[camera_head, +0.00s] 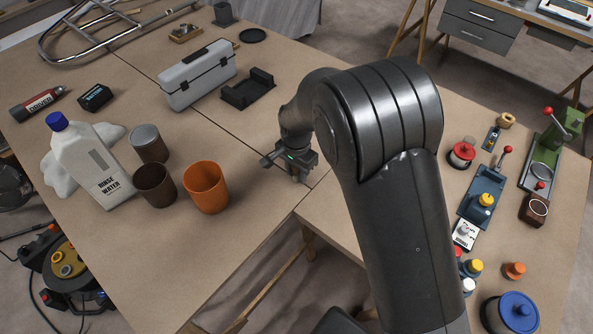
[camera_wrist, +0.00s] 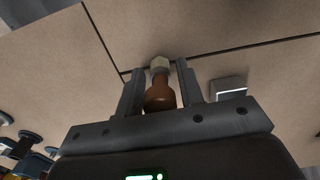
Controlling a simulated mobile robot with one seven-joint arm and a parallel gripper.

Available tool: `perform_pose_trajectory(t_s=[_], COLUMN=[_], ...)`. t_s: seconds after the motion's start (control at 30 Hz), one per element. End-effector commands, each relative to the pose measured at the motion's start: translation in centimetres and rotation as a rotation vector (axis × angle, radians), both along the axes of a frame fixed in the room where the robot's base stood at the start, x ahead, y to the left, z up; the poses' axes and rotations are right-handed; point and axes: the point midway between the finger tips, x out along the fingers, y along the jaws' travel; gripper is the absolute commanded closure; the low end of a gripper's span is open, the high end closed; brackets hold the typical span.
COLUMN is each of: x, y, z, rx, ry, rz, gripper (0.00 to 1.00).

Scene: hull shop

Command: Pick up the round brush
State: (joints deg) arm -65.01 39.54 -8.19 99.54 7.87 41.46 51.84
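The round brush (camera_wrist: 160,96) shows in the wrist view, with a rounded brown handle and a pale tip pointing away from the palm. It lies between the two fingers of my gripper (camera_wrist: 158,75). In the head view my gripper (camera_head: 295,172) is low over the table near the board seam, pointing down. The brush is not clearly visible there. I cannot tell whether its tip touches the table.
A black holder (camera_head: 248,90) and a white case (camera_head: 197,75) stand behind my gripper. An orange cup (camera_head: 206,188), a brown cup (camera_head: 154,186), a grey can (camera_head: 149,144) and a rinse water bottle (camera_head: 90,163) stand to the left. Tools crowd the right table.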

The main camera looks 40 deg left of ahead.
Motion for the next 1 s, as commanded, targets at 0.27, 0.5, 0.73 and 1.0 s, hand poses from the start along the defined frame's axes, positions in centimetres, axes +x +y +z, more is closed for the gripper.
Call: perform_pose_trajectory(t_s=[0.27, 0.5, 0.73, 1.0], x=[0.0, 0.0, 0.0, 0.2], y=[0.0, 0.0, 0.0, -0.3], z=[0.0, 0.0, 0.7, 4.6], rx=[0.0, 0.0, 0.001, 0.003], ry=[0.0, 0.0, -0.001, -0.001], rz=[0.0, 0.0, 0.0, -0.003], gripper=[0.89, 0.98, 0.98, 0.98])
